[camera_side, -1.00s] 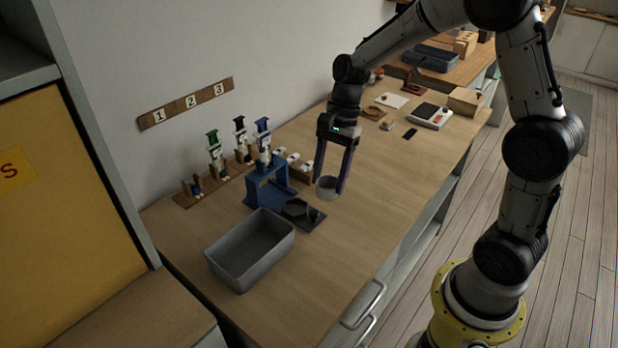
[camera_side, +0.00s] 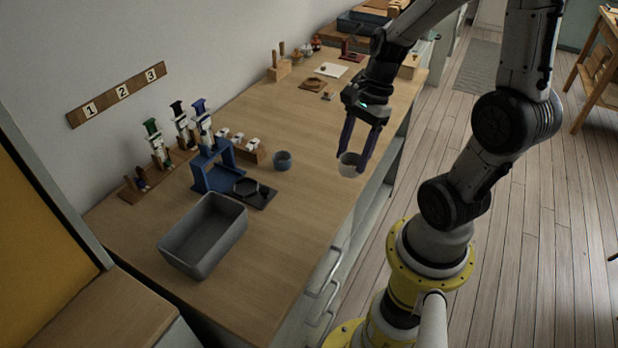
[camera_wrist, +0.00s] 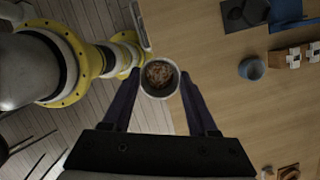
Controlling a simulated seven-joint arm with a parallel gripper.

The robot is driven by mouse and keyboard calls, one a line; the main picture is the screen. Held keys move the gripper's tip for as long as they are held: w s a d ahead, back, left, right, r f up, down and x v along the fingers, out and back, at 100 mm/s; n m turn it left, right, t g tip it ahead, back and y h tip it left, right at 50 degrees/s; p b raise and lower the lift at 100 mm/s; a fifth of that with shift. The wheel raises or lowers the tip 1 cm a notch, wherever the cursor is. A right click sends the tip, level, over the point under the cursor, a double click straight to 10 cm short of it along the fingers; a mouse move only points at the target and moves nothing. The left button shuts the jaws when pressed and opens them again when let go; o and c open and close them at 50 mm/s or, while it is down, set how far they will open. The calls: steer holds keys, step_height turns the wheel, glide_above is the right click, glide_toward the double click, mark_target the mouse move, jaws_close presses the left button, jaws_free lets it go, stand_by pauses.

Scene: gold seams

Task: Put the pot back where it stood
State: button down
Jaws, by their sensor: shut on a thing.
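My gripper (camera_side: 355,159) is shut on a pale grey round pot (camera_side: 348,170). The pot is upright between the two dark fingers, near the front edge of the table (camera_side: 318,215). In the wrist view the pot (camera_wrist: 160,84) shows its open top with a brown, crumbly content, and it overlaps the table edge; its height above the top is hard to tell. A second, dark blue-grey pot (camera_side: 282,161) stands on the table to the left of my gripper, apart from it. It also shows in the wrist view (camera_wrist: 251,68).
A grey bin (camera_side: 204,236), a blue stand (camera_side: 212,172) and a dark plate (camera_side: 262,197) are at the left. Racks with coloured-topped tools line the wall under a 1-2-3 board (camera_side: 118,95). The tabletop between the blue-grey pot and the front edge is clear.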

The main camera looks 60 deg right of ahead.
steer(key=shift+d, duration=0.3)
steer(key=w+d+f, duration=0.1)
steer(key=w+f, duration=0.1)
steer(key=w, duration=0.2)
steer(key=w+d+f, duration=0.2)
steer(key=w+f, duration=0.1)
steer(key=w, duration=0.1)
steer(key=w+d+f, duration=0.1)
steer(key=w+f, duration=0.2)
steer(key=shift+w+d+f, duration=0.25)
steer(key=shift+w+d, duration=0.05)
steer(key=shift+w, duration=0.1)
steer(key=shift+w+d+f, duration=0.2)
steer(key=shift+w+f, duration=0.3)
steer(key=shift+f, duration=1.7)
steer(key=shift+c, duration=0.9)
jaws_free()
steer(key=shift+f, duration=0.15)
